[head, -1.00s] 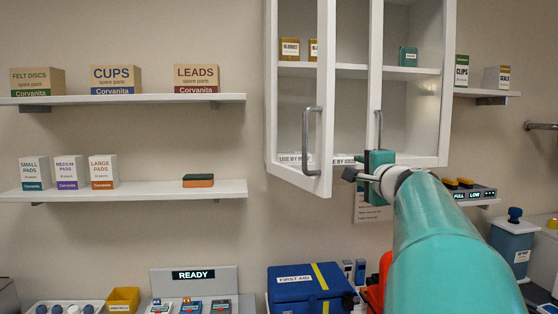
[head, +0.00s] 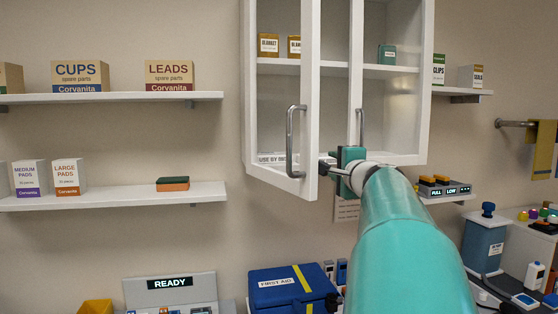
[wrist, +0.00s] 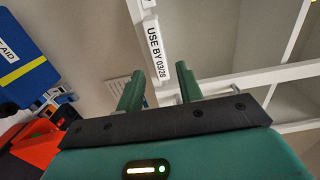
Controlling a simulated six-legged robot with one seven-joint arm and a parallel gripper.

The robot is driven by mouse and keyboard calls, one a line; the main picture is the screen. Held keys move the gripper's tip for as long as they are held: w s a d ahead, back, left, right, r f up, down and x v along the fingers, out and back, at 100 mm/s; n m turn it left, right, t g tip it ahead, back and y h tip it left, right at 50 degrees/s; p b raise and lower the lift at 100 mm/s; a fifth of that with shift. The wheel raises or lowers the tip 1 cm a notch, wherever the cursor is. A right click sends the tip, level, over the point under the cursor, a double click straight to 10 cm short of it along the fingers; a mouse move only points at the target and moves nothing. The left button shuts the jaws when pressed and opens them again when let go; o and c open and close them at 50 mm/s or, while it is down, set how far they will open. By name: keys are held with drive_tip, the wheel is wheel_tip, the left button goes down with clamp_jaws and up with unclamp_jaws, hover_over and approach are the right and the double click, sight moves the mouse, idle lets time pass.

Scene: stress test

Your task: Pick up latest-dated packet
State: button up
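In the head view, a white card marked "USE BY" (head: 272,158) shows through the cabinet's left door, low inside; its date is unreadable there. In the wrist view, a white strip reads "USE BY 03/28" (wrist: 157,48), beyond and between my fingers. I cannot tell whether it is a packet or a label on something else. My gripper (wrist: 160,86) is open, with two green fingers apart and nothing seen between them. In the head view, my gripper (head: 328,168) is by the lower edge of the cabinet (head: 392,157), partly hidden by my arm.
The left cabinet door (head: 310,110) has a tall metal handle (head: 291,140). Boxes stand on the cabinet's upper shelf (head: 335,67). A blue first aid case (head: 290,287) is below. Wall shelves (head: 100,201) at left hold pads boxes. A blue bin (head: 485,245) stands at right.

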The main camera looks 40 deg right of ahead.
sight(323, 159)
drive_tip(key=x, duration=0.4)
drive_tip(key=shift+w+d, duration=0.15)
drive_tip(key=shift+d, duration=0.1)
drive_tip(key=x, duration=0.3)
drive_tip(key=shift+w, duration=0.15)
drive_tip(key=shift+c, duration=0.4)
clamp_jaws()
wheel_tip(323, 159, up, 3)
drive_tip(key=shift+f, duration=0.2)
